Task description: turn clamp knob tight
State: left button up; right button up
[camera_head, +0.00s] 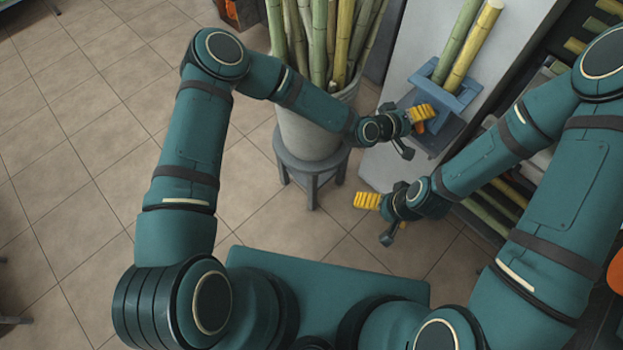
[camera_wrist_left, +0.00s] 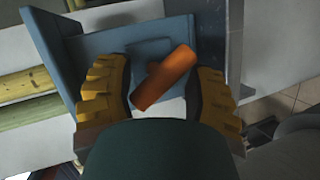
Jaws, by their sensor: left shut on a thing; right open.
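A blue clamp (camera_head: 455,92) holds upright sugarcane stalks (camera_head: 473,45) against a pale panel. Its orange knob (camera_wrist_left: 166,80) is a bar that lies tilted between the yellow fingers of my left gripper (camera_wrist_left: 165,92) in the left wrist view. In the head view, my left gripper (camera_head: 422,113) is at the clamp's front, shut on the knob, which mostly hides behind the fingers. My right gripper (camera_head: 368,201) is open and empty, lower and to the left, apart from the clamp.
A pale bucket (camera_head: 308,135) of sugarcane stands on a grey stool (camera_head: 311,172) close to my left forearm. A dark rack with cane pieces (camera_head: 492,215) is at the right. The tiled floor (camera_head: 90,190) at left is mostly clear.

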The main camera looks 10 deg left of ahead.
pick_arm(q)
jog(key=shift+a+f+n+h+b, duration=0.1)
jog(key=shift+f+n+h+b, duration=0.2)
jog(key=shift+n+h+b, duration=0.45)
jog(key=shift+s+a+r+n, duration=0.2)
jog(key=shift+a+r+n, duration=0.15)
jog(key=shift+n, duration=0.4)
jog(key=s+a+f+m+g+y+p, duration=0.1)
jog(key=s+a+m+g+y+p, duration=0.4)
jog(key=s+a, duration=1.6)
jog(key=shift+s+a+m+g+y+p, duration=0.3)
jog(key=shift+a+g+y+p, duration=0.9)
jog(key=shift+p, duration=1.2)
jog(key=shift+d+f+t+y, duration=0.1)
jog(key=shift+d+t+y, duration=0.15)
jog(key=shift+d+t, duration=0.05)
